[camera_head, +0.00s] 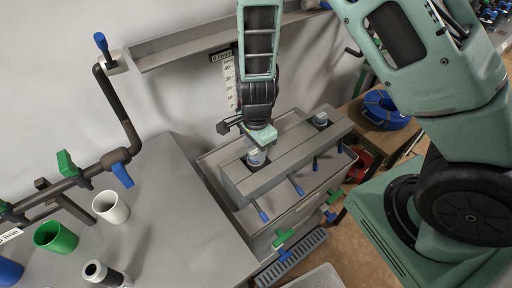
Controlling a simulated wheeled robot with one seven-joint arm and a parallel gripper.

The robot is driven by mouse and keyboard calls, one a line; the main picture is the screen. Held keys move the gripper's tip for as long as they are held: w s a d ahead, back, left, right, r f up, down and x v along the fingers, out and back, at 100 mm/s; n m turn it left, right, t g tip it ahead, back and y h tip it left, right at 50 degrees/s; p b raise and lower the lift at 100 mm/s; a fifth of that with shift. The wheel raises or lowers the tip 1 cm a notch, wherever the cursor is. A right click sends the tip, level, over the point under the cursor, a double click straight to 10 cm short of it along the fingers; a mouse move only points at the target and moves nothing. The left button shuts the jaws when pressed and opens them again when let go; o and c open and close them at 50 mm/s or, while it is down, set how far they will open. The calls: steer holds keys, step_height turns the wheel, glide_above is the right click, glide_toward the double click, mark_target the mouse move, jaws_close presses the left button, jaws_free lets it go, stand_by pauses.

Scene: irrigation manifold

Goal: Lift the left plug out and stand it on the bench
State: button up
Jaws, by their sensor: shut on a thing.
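The left plug (256,158) is a pale grey cylinder at the left opening of the grey manifold block (290,165). My gripper (258,143) comes down over the plug from above and is shut on its top. The plug looks upright, and its lower part is hidden in or behind the block. I cannot tell whether it is raised. The right plug (320,119) stands in the block's right opening. The grey bench (175,215) is to the left of the block.
On the bench stand a white cup (110,208), a green cup (55,238), a blue cup (9,271) and a black-and-white cylinder (105,274). A dark pipe (122,110) with valves runs along the wall. Blue-tipped levers (262,215) stick out of the block's front. The bench's right part is clear.

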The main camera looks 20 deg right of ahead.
mark_target(256, 151)
steer(key=shift+r+p, duration=0.55)
steer(key=shift+r, duration=0.15)
steer(key=shift+r+p, duration=1.75)
steer(key=shift+p, duration=0.05)
steer(key=shift+r, duration=0.15)
step_height(256, 151, up, 3)
steer(key=p, duration=0.3)
steer(key=shift+p, duration=0.3)
